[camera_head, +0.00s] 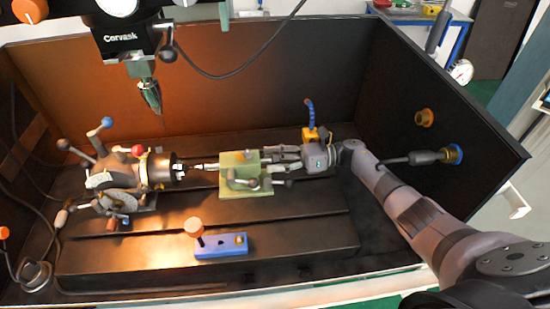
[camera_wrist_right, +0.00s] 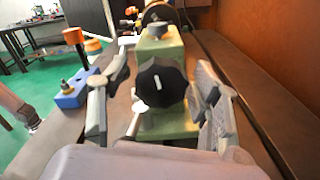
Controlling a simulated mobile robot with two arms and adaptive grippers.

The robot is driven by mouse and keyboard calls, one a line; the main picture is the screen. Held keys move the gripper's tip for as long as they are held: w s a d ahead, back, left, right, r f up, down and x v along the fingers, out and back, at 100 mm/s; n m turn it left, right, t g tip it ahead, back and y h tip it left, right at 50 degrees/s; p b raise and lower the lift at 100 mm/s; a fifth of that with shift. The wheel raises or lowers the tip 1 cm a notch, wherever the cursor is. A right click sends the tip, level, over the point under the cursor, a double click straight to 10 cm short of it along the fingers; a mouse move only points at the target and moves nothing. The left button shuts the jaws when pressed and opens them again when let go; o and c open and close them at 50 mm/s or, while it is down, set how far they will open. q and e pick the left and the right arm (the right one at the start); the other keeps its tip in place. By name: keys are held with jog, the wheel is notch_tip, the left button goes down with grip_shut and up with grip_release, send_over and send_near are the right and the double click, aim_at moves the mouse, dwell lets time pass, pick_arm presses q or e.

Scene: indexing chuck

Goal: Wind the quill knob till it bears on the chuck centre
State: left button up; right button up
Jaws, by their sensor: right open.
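The green tailstock (camera_head: 233,187) stands on the dark machine table; it also shows in the wrist view (camera_wrist_right: 165,50). The black lobed quill knob (camera_wrist_right: 161,82) with a white mark faces the wrist camera from the tailstock's end. My right gripper (camera_head: 276,158) comes from the right and is open, with one finger on each side of the knob and visible space between. The dark chuck (camera_head: 158,169) is on the indexing head at left. The quill's slim tip (camera_head: 203,166) points at the chuck; whether they touch cannot be told. My left gripper is out of view.
A blue block (camera_head: 222,246) with an orange-topped post (camera_head: 194,228) sits at the table's front. Levers (camera_head: 242,181) project from the tailstock's front. The spindle head (camera_head: 130,40) hangs above, left of the tailstock. A dark wall (camera_head: 440,90) bounds the right.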

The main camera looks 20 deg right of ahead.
jog(key=shift+c, duration=0.6)
jog(key=c, duration=1.1)
jog(key=shift+o, duration=0.2)
jog(key=shift+f+m+b, duration=0.2)
jog(key=shift+m+b, duration=0.4)
jog(key=shift+b, duration=0.15)
jog(key=shift+m+b, duration=0.95)
jog(key=shift+m, duration=0.15)
jog(key=shift+r+m+b, duration=0.2)
jog(key=shift+m+b, duration=0.85)
jog(key=shift+m, duration=0.65)
